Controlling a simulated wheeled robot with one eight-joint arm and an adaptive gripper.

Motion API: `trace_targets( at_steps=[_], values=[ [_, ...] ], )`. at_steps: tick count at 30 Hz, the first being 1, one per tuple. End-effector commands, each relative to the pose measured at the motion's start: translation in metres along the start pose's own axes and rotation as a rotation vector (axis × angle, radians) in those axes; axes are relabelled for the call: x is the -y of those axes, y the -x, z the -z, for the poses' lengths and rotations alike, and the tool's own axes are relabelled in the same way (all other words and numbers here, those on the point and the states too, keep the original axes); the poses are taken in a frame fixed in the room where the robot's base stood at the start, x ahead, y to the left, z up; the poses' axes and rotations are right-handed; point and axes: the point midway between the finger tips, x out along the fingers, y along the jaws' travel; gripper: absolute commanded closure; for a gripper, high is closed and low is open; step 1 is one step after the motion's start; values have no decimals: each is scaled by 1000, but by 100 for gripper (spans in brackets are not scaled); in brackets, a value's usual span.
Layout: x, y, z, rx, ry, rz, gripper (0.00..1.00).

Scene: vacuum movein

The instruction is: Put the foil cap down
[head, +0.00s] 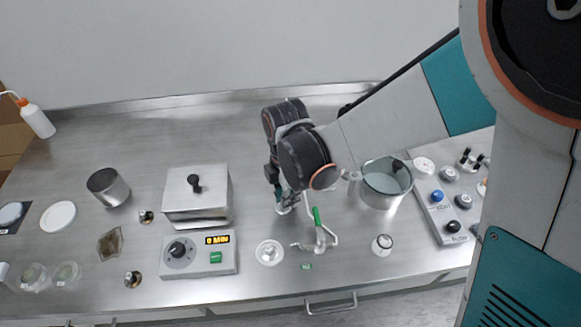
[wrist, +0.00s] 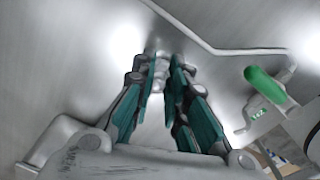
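My gripper (head: 281,203) points down over the middle of the steel bench, left of the green-handled clamp. In the wrist view its teal-padded fingers (wrist: 163,73) close in toward each other around a small silvery thing, which looks like the foil cap (wrist: 158,80). The fingers hide much of it. In the head view a pale bit of it (head: 284,210) shows at the fingertips, close to the bench top. I cannot tell whether it touches the bench.
A control box (head: 199,255) and a lidded steel box (head: 195,202) stand left. A steel pot (head: 386,190) stands right. Bench behind the gripper is clear.

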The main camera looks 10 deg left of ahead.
Motion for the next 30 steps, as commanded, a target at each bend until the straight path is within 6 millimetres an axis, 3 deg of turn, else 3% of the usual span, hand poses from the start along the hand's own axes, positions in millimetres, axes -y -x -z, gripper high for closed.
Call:
trace_targets(
  at_steps=[1, 2, 19, 30],
  values=[
    [0, 0, 0, 0, 0, 0, 73],
    [0, 0, 0, 0, 0, 0, 66],
    [0, 6, 0, 0, 0, 0, 66],
    [0, 56, 0, 0, 0, 0, 66]
  ],
)
